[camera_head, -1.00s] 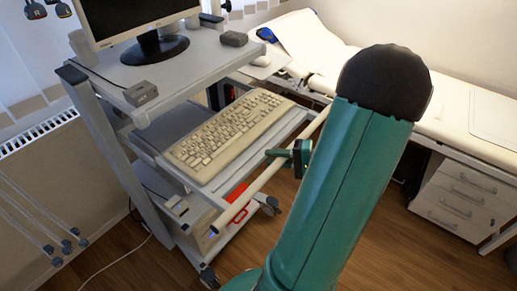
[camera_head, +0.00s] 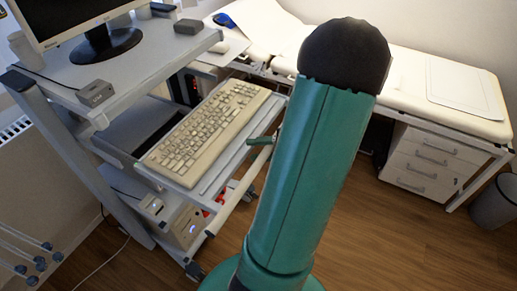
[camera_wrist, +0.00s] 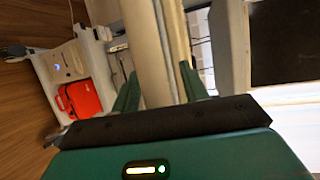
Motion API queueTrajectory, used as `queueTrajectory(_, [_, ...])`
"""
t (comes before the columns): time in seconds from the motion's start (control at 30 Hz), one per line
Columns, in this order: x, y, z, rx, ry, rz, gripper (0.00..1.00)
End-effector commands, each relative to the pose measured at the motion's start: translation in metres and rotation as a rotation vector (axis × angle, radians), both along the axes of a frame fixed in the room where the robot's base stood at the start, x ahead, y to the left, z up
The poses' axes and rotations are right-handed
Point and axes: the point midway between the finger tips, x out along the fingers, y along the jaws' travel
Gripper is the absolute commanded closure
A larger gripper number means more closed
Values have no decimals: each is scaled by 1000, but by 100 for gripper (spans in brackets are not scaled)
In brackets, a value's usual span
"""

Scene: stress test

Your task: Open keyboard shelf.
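The keyboard shelf (camera_head: 215,182) juts out from the front of a grey computer cart, with a beige keyboard (camera_head: 205,133) lying on it. A cream bar (camera_head: 225,213) runs along the shelf's front side, and it also shows upright in the wrist view (camera_wrist: 155,45). My gripper (camera_wrist: 160,82) has its green fingers on both sides of this bar, close against it, with the bar filling the gap. In the head view my arm hides most of my gripper and part of the bar; only a green finger shows beside the bar.
A monitor (camera_head: 70,18) stands on the cart's top shelf (camera_head: 150,55). A lower shelf holds a pale computer case (camera_head: 188,225). A white couch (camera_head: 400,80) and a drawer unit (camera_head: 425,165) stand at the right. Wooden floor (camera_head: 390,240) is clear in front.

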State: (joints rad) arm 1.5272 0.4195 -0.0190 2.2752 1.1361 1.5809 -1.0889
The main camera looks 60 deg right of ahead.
Motion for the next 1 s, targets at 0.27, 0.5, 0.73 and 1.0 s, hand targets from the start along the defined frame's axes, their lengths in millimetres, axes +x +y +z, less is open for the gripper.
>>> queueTrajectory(0.27, [-3,-2,0,0,1,0,56])
queueTrajectory(0.5, [-35,-17,7,-2,0,-3,56])
queueTrajectory(0.73, [-82,-38,16,-1,1,-3,56])
queueTrajectory(1.0, [-119,-55,24,-1,1,-2,56])
